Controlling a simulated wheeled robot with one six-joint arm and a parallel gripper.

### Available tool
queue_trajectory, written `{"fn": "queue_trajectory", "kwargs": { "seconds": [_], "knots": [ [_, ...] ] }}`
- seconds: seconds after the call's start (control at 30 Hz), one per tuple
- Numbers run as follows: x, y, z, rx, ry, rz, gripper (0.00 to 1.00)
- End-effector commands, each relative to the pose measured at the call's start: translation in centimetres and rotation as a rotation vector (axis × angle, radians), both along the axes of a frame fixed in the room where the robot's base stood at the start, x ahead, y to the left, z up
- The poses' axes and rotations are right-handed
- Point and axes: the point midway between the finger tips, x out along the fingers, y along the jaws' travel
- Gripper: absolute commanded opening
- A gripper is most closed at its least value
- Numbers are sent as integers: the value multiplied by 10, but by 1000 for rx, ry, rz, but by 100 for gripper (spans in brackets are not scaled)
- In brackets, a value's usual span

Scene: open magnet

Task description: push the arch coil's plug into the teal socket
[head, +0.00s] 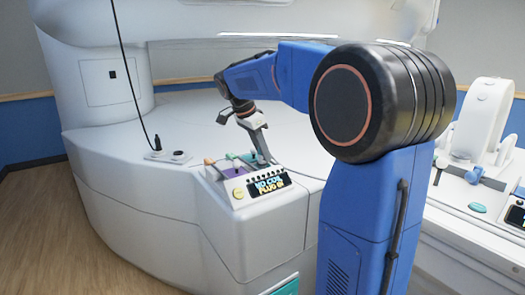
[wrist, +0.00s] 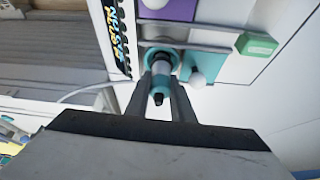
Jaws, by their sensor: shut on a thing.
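My gripper (wrist: 162,92) is shut on the plug (wrist: 161,72), a grey and teal body with a dark end, between its two grey fingers. In the wrist view the plug lines up with the round teal socket (wrist: 151,55) and its far end overlaps the ring. I cannot tell how deep it sits. In the head view my gripper (head: 262,158) reaches down to the back of the socket panel, hiding the plug. The white arch coil (head: 489,115) stands on the table at the right.
The panel's display (head: 269,186) reads "NO COIL PLUG IN". A black cable (head: 129,60) hangs at the left. A pale cable (wrist: 88,90) runs near my fingers.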

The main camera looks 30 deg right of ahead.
Motion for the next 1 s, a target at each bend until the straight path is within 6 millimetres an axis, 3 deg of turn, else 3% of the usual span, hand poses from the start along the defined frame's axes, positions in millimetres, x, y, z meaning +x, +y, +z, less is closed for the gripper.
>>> {"fn": "queue_trajectory", "kwargs": {
  "seconds": [0.93, 0.97, 1.0],
  "knots": [
    [0, 0, -10, 0, 0, 0, 0],
    [0, 0, -10, 0, 0, 0, 26],
    [0, 0, -10, 0, 0, 0, 36]
  ]
}}
